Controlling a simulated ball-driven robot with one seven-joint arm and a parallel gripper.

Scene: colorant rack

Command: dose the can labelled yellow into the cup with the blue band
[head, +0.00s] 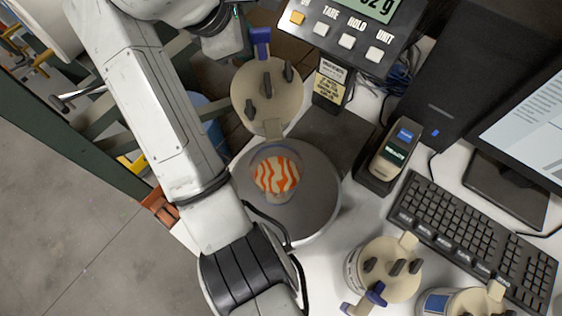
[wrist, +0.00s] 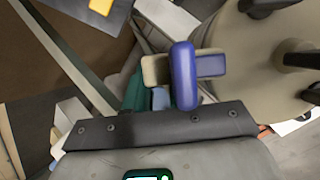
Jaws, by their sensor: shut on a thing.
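A beige lidded can (head: 267,95) with dark knobs and a blue handle (head: 261,42) is raised at the edge of the scale. Its spout reaches over the cup (head: 277,178), whose orange-and-white striped contents show from above. The cup stands on the grey round scale plate (head: 315,205); its band is not clear. My gripper (head: 238,42) is shut beside the handle and holds the can; its fingertips are mostly hidden. The wrist view shows the blue handle (wrist: 183,75) close up and the can's lid (wrist: 255,45) at the right. The can's label is hidden.
The scale's display unit (head: 350,35) stands at the top. Two more cans (head: 390,270) (head: 462,303) stand at the lower right. A handheld device in its dock (head: 390,158), a keyboard (head: 475,235) and a monitor (head: 530,130) fill the right side.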

